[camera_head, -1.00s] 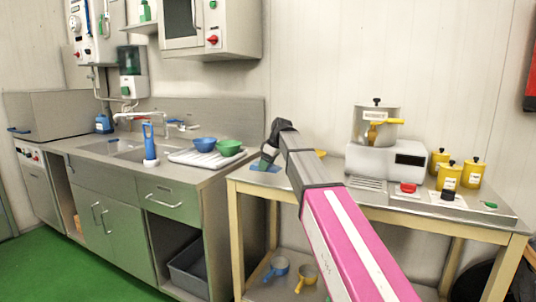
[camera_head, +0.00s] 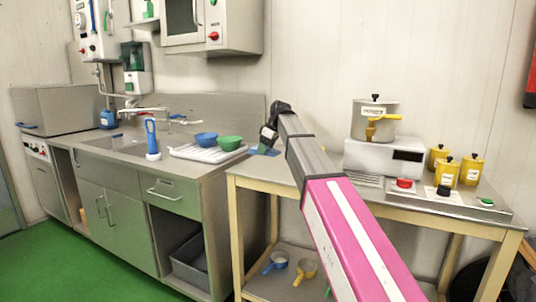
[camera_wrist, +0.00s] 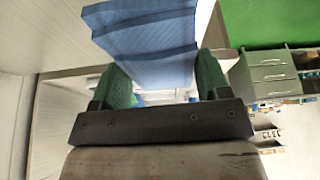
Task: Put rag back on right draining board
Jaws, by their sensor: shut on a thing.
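The blue rag (camera_wrist: 143,42) hangs between the two green fingers of my gripper (camera_wrist: 162,80) in the wrist view. My gripper is shut on it. In the head view my gripper (camera_head: 267,138) is small and dark, with a bit of the blue rag (camera_head: 262,150) below it, over the left back of the wooden-legged table, just right of the sink counter. The white ribbed draining board (camera_head: 190,153) lies on the counter right of the sink. A blue bowl (camera_head: 206,139) and a green bowl (camera_head: 230,143) stand on its back and right parts.
A blue-handled brush (camera_head: 151,136) stands upright left of the draining board, by the sink (camera_head: 115,146). On the table stand a white machine with a kettle (camera_head: 375,118), several yellow canisters (camera_head: 472,171) and a red button (camera_head: 404,184). A wall cabinet (camera_head: 235,28) hangs above the counter.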

